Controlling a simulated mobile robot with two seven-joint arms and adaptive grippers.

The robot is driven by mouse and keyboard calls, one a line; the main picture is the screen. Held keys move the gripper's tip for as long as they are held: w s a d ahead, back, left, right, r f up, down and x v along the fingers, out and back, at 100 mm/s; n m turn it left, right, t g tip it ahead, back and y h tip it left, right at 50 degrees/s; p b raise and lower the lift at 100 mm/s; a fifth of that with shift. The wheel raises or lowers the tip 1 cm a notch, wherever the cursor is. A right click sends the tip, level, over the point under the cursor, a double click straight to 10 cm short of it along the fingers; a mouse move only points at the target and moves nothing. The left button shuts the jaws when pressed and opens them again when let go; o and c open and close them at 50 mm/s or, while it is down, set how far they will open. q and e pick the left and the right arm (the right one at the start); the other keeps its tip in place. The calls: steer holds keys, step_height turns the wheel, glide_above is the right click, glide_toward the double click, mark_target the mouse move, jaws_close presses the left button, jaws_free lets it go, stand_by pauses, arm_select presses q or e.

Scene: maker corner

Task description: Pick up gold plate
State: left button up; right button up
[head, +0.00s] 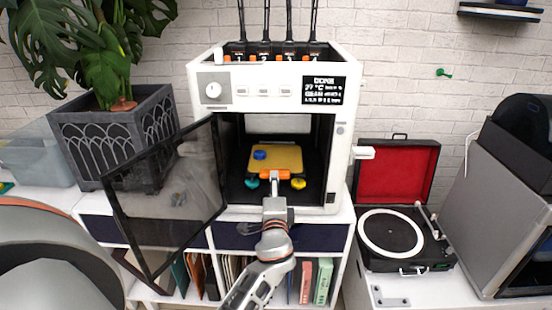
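The gold plate (286,157) lies flat inside the open white 3D printer (270,75). A small blue round piece (260,155) sits on its left part. My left gripper (274,174) reaches in through the printer's open front, with its orange finger parts at the plate's front edge. The gripper hides the middle of that edge. I cannot tell whether the fingers are open or closed on the plate, or only beside it. My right gripper is not in view.
A teal knob (251,183) and a yellow knob (298,183) sit below the plate's front corners. The printer's dark glass door (170,190) hangs open at the left. A planter (115,135) stands behind it. A record player (404,235) is at the right.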

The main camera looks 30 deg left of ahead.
mark_target(274, 169)
arm_select(q)
steer(key=shift+w+a+f, duration=0.2)
steer(key=shift+w+f, duration=0.1)
steer(key=shift+w, duration=0.1)
steer(key=shift+w+a+r, duration=0.2)
steer(key=shift+w+a, duration=0.25)
steer(key=x, duration=0.4)
steer(key=shift+w+r+p, duration=0.1)
steer(key=shift+p, duration=0.25)
steer(key=shift+w+a, duration=0.35)
steer(key=shift+w, duration=0.2)
jaws_close()
